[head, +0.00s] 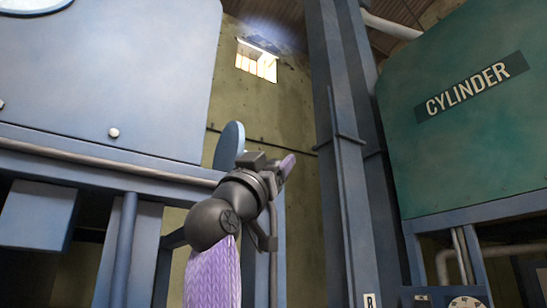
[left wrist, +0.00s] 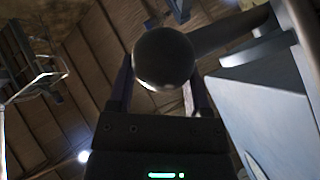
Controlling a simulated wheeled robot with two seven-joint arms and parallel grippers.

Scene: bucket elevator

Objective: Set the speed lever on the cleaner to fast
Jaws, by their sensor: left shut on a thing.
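In the left wrist view, a dark round knob (left wrist: 165,58) sits between the two fingers of my left gripper (left wrist: 163,82), which is shut on it. A dark rod (left wrist: 232,30) runs from behind the knob to the right. In the head view my left gripper (head: 284,168) is raised at the middle, beside the blue-grey machine (head: 110,75). The knob is hidden there behind the gripper. No speed marking or label can be read on this machine. My right gripper is in neither view.
A green machine marked CYLINDER (head: 460,120) stands at the right. A tall blue-grey post (head: 345,150) rises between the machines, just right of my left gripper. A blue disc (head: 229,146) is close behind the gripper. A lit window (head: 256,62) is in the far wall.

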